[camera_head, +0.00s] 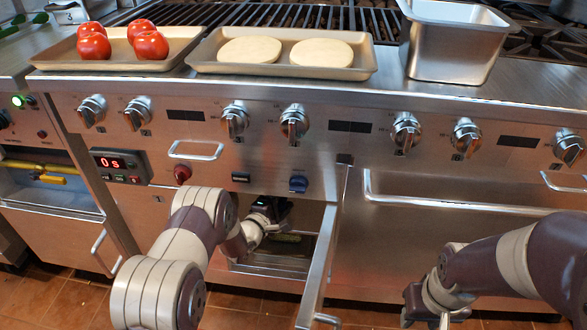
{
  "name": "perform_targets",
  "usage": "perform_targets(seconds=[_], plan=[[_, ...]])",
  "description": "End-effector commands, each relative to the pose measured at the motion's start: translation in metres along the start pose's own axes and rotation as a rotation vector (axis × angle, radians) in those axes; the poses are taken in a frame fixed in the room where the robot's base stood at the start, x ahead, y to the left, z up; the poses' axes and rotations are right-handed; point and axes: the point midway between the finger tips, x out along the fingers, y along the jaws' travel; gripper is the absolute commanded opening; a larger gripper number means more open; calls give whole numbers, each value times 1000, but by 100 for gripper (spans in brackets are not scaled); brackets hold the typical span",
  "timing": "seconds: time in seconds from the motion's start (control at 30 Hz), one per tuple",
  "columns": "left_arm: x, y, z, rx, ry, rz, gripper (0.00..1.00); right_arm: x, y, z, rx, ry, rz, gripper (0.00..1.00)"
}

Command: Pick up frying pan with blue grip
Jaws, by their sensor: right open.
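I cannot make out a frying pan with a blue grip in the head view. My left arm reaches to an open compartment under the grill's control panel. Its gripper (277,212) is at the compartment's upper opening, dark and partly hidden, and its jaw state is unclear. A small greenish item (286,238) shows inside the compartment below that gripper; I cannot tell what it is. My right gripper (428,318) is low at the lower right, open, in front of the closed front panel and apart from it.
The compartment door (322,255) stands open toward me, between my two grippers. A tray (45,62) with several tomatoes, a tray (197,58) with two pale round patties and a metal container (452,55) stand on the top. Knobs and bar handles (195,156) jut from the front.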

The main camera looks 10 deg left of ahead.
Motion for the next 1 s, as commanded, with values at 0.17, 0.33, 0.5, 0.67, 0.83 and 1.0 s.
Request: perform_targets(seconds=[0.17, 0.33, 0.5, 0.67, 0.83, 1.0], plan=[[4, 2, 0, -1, 1, 1, 56, 0, 0, 0, 0, 1, 0, 43], [3, 2, 0, 0, 1, 1, 23, 0, 0, 0, 0, 1, 0, 43], [3, 1, 0, 0, 1, 0, 0, 0, 0, 0, 0, 1, 0, 43], [4, 5, 0, 4, -1, 9, 0, 0, 0, 0, 0, 1, 0, 43], [4, 8, 1, 3, -1, 7, 0, -2, 0, 0, 0, 1, 0, 43], [2, 24, 5, 3, -1, 7, 0, -14, 0, -2, 0, 1, 0, 43]])
